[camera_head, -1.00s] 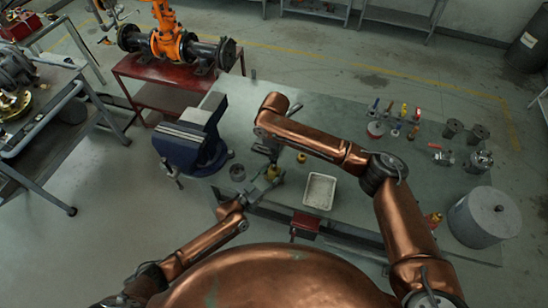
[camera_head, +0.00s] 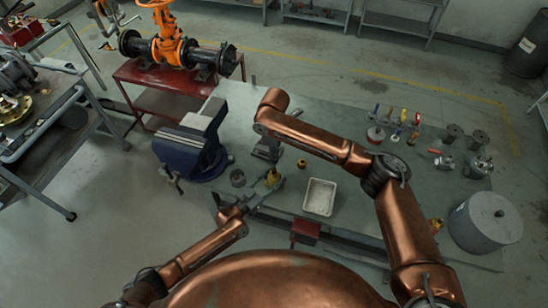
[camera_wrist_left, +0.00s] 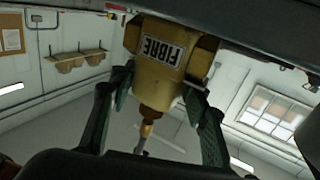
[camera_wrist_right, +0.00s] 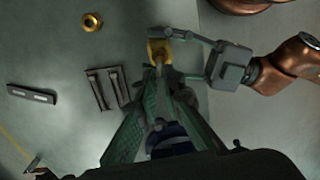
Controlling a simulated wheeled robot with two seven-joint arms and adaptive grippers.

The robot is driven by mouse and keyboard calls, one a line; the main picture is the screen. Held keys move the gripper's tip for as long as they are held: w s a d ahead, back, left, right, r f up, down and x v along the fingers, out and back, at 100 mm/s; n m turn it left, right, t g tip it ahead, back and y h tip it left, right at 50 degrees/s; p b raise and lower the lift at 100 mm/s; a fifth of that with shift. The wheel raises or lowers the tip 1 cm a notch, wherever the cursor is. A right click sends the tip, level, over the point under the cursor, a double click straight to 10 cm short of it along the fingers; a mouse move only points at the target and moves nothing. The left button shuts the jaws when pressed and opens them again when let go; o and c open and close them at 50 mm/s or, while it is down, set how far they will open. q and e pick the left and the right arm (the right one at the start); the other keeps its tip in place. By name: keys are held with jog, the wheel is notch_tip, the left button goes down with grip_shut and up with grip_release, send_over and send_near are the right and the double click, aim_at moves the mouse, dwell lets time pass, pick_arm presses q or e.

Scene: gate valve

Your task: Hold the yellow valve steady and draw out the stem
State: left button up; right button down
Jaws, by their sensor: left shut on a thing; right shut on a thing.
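A brass nut and thin stem (camera_wrist_left: 147,128) project from the end of the body. My right gripper (camera_head: 267,150) reaches down beyond the valve, shut on the stem. In the right wrist view, its fingers (camera_wrist_right: 165,85) partly hide the stem, and the valve (camera_wrist_right: 159,50) lies just past the fingertips.
A blue vice (camera_head: 192,145) stands at the bench's left end.

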pick_arm(q)
jog(key=o, duration=1.5)
jog(key=shift+o, duration=0.2)
jog(key=v, duration=1.2)
